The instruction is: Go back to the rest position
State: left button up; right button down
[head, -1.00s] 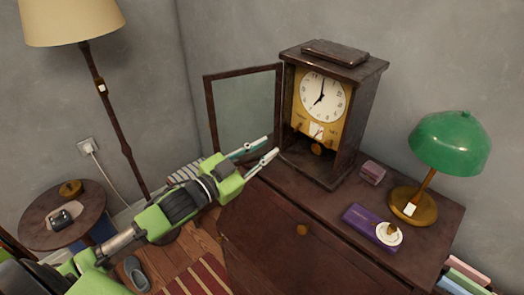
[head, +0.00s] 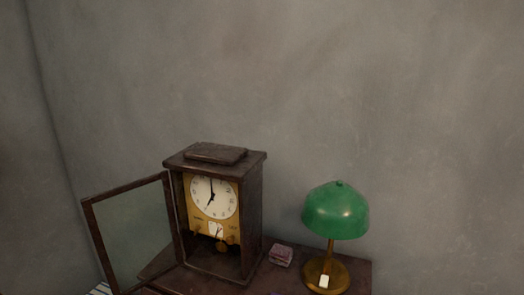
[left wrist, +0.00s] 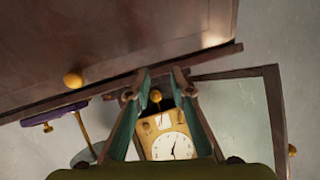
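My left gripper (left wrist: 158,82) shows only in the left wrist view. Its two fingers are apart with nothing between them; the clock shows in the gap behind them. No arm of mine shows in the head view, and my right gripper is in neither view. The wooden clock (head: 252,215) stands on the dark wooden cabinet (head: 358,275), with its glass door (head: 130,235) swung open to the left. The clock's white face also shows upside down in the left wrist view (left wrist: 172,147).
A green-shaded lamp (head: 336,212) stands on the cabinet to the right of the clock. A small reddish box (head: 281,255) lies between them. In the left wrist view, the cabinet front (left wrist: 130,35) with a round knob (left wrist: 72,81) fills the top. The wall behind is bare.

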pick_arm(q)
jog(key=s+d+f+n+g+y, duration=0.1)
jog(key=s+f+g, duration=0.4)
jog(key=s, duration=0.6)
jog(key=s+d+f+n+g+y, duration=0.15)
jog(key=s+f+g, duration=0.35)
jog(key=s, duration=0.7)
notch_tip(320, 180, down, 30)
jog(key=s+b, duration=0.2)
jog(key=b, duration=0.1)
jog(key=s+a+f+g+b, duration=0.1)
jog(key=s+a+f, duration=0.1)
jog(key=s+f, duration=1.5)
jog(key=shift+a+f+g+b, duration=0.3)
jog(key=shift+f+g+b, duration=0.1)
jog(key=shift+f, duration=0.1)
jog(key=shift+h, duration=0.25)
